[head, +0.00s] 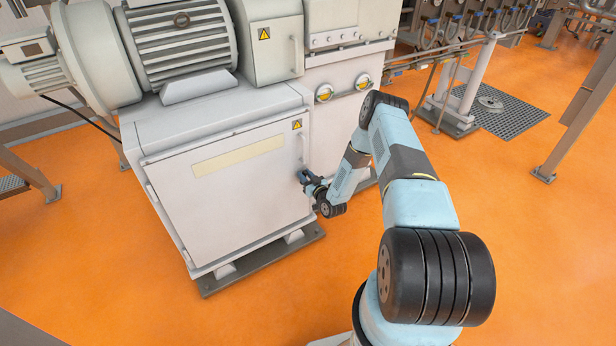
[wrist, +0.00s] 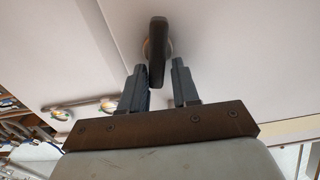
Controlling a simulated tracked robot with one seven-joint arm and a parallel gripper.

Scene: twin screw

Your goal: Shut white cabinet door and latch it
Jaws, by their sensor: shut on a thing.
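The white cabinet door (head: 230,195) is the broad front panel of the white machine base, with a pale yellow strip and a warning label near its top. It looks closed or nearly so; I cannot tell whether it is fully flush. A dark latch handle (wrist: 157,40) stands on the white surface in the wrist view. My gripper (head: 307,180) is at the right edge of the door, below a small pale grip. In the wrist view my gripper (wrist: 158,78) has its fingers on either side of the handle and is shut on it. The fingers partly hide the latch in the head view.
A large motor (head: 185,40) sits on top of the machine base. Two round yellow-rimmed fittings (head: 343,88) are to the right of the door, above my gripper. A grey plinth (head: 265,258) juts out under the cabinet. The orange floor (head: 290,300) in front is clear.

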